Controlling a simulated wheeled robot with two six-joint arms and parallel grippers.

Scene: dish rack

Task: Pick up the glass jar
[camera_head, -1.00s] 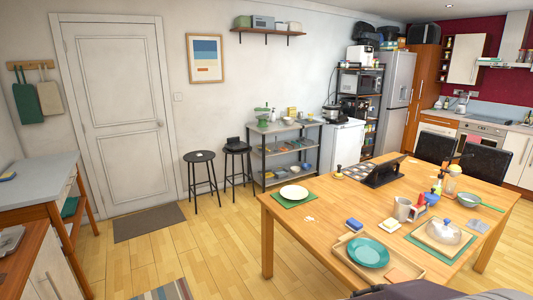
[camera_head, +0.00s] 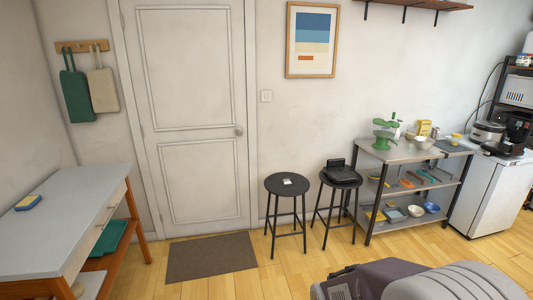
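I cannot make out a glass jar in the head view. The steel shelf unit (camera_head: 408,152) at the right holds a green kitchen device, bowls and a yellow box on top, and small items on its lower shelves. They are too small to tell whether one is a glass jar. Neither of my grippers is in view; only a grey part of my own body shows at the bottom right.
Two black stools (camera_head: 287,186) stand against the wall beside the shelf unit. A white door (camera_head: 190,110) with a dark mat (camera_head: 211,258) is in the middle. A grey-topped side table (camera_head: 65,225) stands at the left. The wooden floor between is clear.

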